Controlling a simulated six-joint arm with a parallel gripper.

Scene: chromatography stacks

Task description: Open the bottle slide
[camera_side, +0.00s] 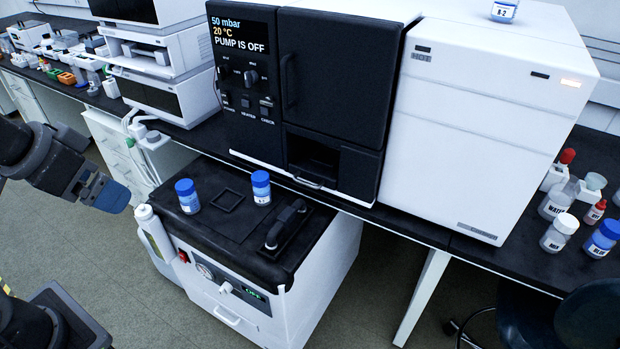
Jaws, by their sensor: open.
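No part is labelled as the bottle slide. A black instrument (335,95) stands on the bench with a recessed opening (312,158) low in its front. A thin metal handle (308,183) shows just below this opening, close to the bench edge; it may belong to the slide, which looks pushed in. My gripper (112,195) is at the left, with blue fingertips pointing right. It is open and empty, well apart from the instrument, to the left of the low cabinet.
Two blue-capped bottles, one at the left (187,197) and one at the right (261,188), stand on the low cabinet's black top (215,235), beside a raised black handle (286,228). A white unit (480,120) stands right of the instrument. Several bottles crowd the right bench end.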

